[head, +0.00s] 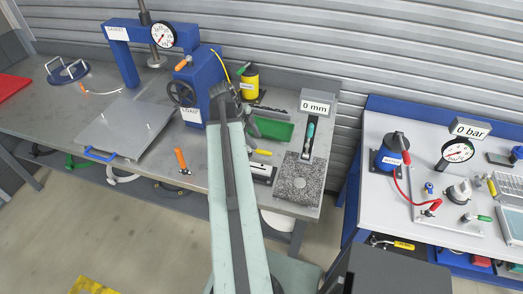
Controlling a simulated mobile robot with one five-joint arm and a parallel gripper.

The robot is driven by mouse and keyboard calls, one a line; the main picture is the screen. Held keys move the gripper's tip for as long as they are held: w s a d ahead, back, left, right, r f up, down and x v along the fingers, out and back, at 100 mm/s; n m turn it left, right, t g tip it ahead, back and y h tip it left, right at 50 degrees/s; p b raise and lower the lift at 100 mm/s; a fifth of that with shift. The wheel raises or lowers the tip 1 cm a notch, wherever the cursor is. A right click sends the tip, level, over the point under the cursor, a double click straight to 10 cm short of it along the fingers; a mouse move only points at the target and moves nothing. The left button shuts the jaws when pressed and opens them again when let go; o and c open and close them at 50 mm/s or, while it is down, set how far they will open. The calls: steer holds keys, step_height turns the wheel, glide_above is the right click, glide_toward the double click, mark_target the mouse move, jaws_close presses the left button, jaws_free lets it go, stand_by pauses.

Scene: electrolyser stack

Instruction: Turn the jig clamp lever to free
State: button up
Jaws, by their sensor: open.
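I cannot tell for certain which handle is the jig clamp lever. An upright orange lever (181,159) stands on a small base at the front edge of the left bench. A second orange handle (183,63) tilts on top of the blue press housing (207,82). My arm reaches up the middle of the head view and hides part of the bench behind it. My gripper (250,122) is small and partly hidden at the far end of the arm, right of the blue housing. It is open and apart from the orange lever.
A grey plate (132,125) with a blue handle lies left of the orange lever. A dark handwheel (181,93) sits on the blue housing. A green tray (272,130), a speckled block (299,178) and a 0 mm display (317,106) stand on the right. A second bench (385,205) stands across a gap.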

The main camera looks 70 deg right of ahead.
mark_target(263, 151)
steer(key=b+x, duration=0.6)
steer(key=x, duration=0.1)
steer(key=shift+f, duration=0.25)
steer(key=shift+r, duration=0.1)
jaws_close()
stand_by(0.8)
